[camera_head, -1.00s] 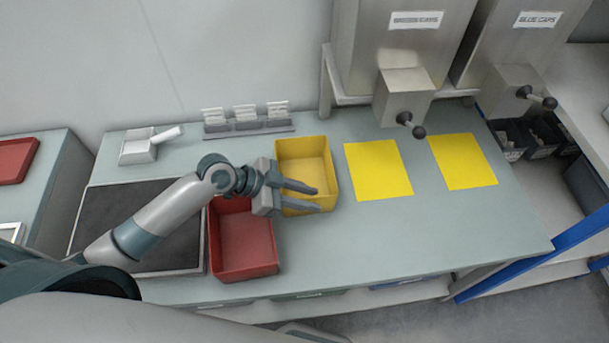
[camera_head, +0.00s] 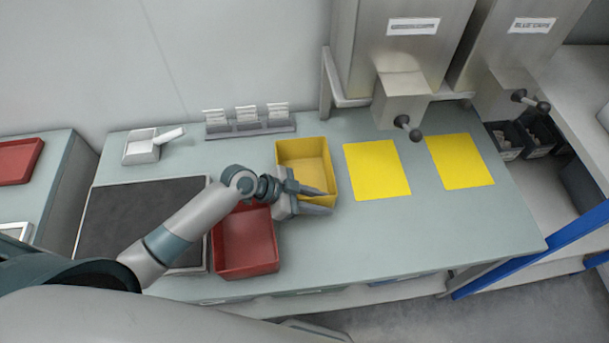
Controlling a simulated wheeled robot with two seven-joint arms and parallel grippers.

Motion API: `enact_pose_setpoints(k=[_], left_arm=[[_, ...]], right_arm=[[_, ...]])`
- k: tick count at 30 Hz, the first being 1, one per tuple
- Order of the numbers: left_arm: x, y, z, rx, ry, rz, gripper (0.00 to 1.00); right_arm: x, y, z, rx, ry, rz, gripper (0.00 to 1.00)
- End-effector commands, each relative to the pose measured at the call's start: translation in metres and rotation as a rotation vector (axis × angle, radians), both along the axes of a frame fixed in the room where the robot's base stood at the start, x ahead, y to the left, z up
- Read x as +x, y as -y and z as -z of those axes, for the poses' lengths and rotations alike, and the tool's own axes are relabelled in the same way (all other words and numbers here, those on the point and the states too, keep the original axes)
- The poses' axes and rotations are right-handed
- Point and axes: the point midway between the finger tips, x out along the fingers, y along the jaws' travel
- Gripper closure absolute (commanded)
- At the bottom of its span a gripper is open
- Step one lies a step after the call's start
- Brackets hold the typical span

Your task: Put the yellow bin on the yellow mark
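The yellow bin (camera_head: 303,160) stands upright on the bench, open at the top. Two flat yellow marks lie to its right: the nearer one (camera_head: 377,170) beside the bin, the other (camera_head: 460,161) farther right. Both are bare. My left gripper (camera_head: 329,202) is at the front part of the yellow bin. Its two fingers point right and are spread apart, and they overlap the bin's front wall in the picture. I cannot tell whether they touch it. My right gripper is not in view.
A red bin (camera_head: 246,243) stands left of the yellow bin, partly behind my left arm. A dark mat (camera_head: 130,215) lies farther left. A dispenser with a black-knobbed lever (camera_head: 403,121) overhangs the bench behind the nearer mark. The front right bench is clear.

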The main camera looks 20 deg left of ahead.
Motion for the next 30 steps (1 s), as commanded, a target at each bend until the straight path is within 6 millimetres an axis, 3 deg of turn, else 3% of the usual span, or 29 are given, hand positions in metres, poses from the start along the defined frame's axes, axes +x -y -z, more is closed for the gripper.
enact_pose_setpoints(k=[13, 17, 30], left_arm=[[0.0001, 0.0001, 0.0006, 0.0, 0.0, 0.0, 0.73], [0.0, 0.0001, 0.0006, 0.0, 0.0, 0.0, 1.0], [-0.0006, 0.0001, 0.0013, 0.0, -0.003, 0.0, 1.0]], right_arm=[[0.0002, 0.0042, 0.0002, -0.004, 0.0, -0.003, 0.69], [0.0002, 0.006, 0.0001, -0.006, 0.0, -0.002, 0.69], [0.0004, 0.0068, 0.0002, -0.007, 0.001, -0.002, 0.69]])
